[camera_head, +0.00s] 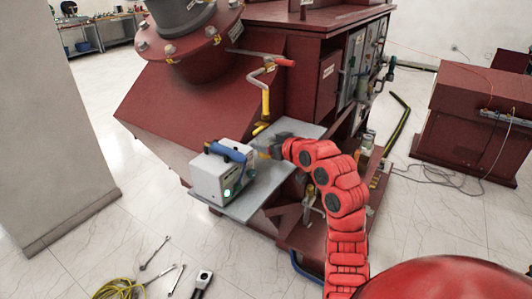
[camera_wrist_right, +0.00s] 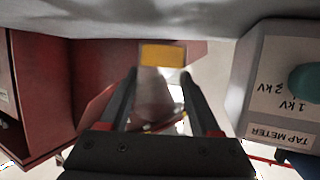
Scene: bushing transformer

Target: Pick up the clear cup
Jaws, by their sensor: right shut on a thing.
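The clear cup (camera_wrist_right: 155,98) is a see-through, pale vessel between the two fingers of my right gripper (camera_wrist_right: 158,100) in the right wrist view. A yellow patch (camera_wrist_right: 162,55) shows at its far end; I cannot tell whether it belongs to the cup. The fingers are shut on the cup. In the head view my right gripper (camera_head: 267,149) is over the grey shelf (camera_head: 300,131), just right of the white meter box; the cup is too small and covered to make out there. My left gripper is not in view.
The white meter box (camera_head: 221,176) with a blue handle stands close left of the gripper; its face also shows in the right wrist view (camera_wrist_right: 283,85). A yellow pipe (camera_head: 265,101) with a red lever rises behind. Glass jars (camera_head: 367,141) stand to the right of the shelf.

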